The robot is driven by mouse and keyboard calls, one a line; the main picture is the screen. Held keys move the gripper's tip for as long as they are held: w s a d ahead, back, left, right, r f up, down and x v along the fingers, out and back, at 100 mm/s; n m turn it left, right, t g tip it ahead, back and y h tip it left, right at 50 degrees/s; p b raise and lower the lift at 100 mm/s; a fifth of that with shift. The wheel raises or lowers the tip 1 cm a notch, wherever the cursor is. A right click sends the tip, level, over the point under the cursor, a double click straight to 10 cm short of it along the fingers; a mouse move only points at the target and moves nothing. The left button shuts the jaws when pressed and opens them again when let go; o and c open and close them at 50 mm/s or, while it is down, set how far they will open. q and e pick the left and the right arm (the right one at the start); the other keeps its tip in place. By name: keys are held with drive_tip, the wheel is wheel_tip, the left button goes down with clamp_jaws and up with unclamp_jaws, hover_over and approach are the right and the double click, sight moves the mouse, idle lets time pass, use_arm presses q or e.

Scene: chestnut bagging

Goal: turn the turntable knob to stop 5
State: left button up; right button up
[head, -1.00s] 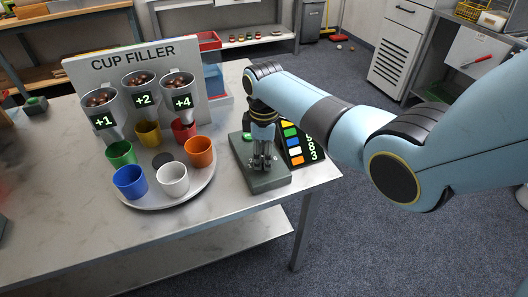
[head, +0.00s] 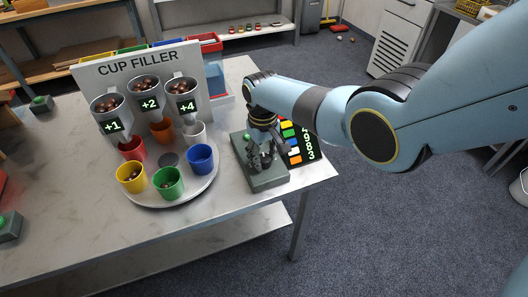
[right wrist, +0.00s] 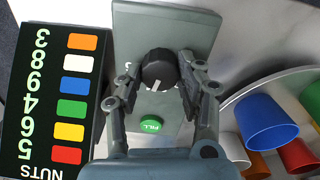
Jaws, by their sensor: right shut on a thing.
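The turntable (head: 190,195) is a round grey plate with a ring of cups: red (head: 132,149), orange (head: 161,132), white (head: 195,134), blue (head: 201,159), green (head: 168,183) and yellow (head: 131,177). Nuts show in the yellow and green cups. The dark knob (right wrist: 158,68) with a white pointer line sits on a grey control box (head: 268,180) right of the turntable. My right gripper (head: 259,160) is shut on the knob, one finger on each side in the right wrist view (right wrist: 161,78). The stop marks are mostly hidden. My left gripper is not in view.
A green FILL button (right wrist: 151,126) lies beside the knob, close to a finger. A color chart (right wrist: 50,90) with numbers stands beside the box. The cup filler (head: 150,65) with +1, +2 and +4 hoppers stands behind the turntable.

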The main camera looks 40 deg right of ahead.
sight(263, 157)
drive_tip(key=m+p, duration=0.1)
drive_tip(key=m, duration=0.5)
idle(0.6)
drive_tip(key=o, duration=1.2)
drive_tip(key=shift+c, duration=0.2)
wheel_tip(263, 157, up, 12)
drive_tip(key=shift+w, duration=0.1)
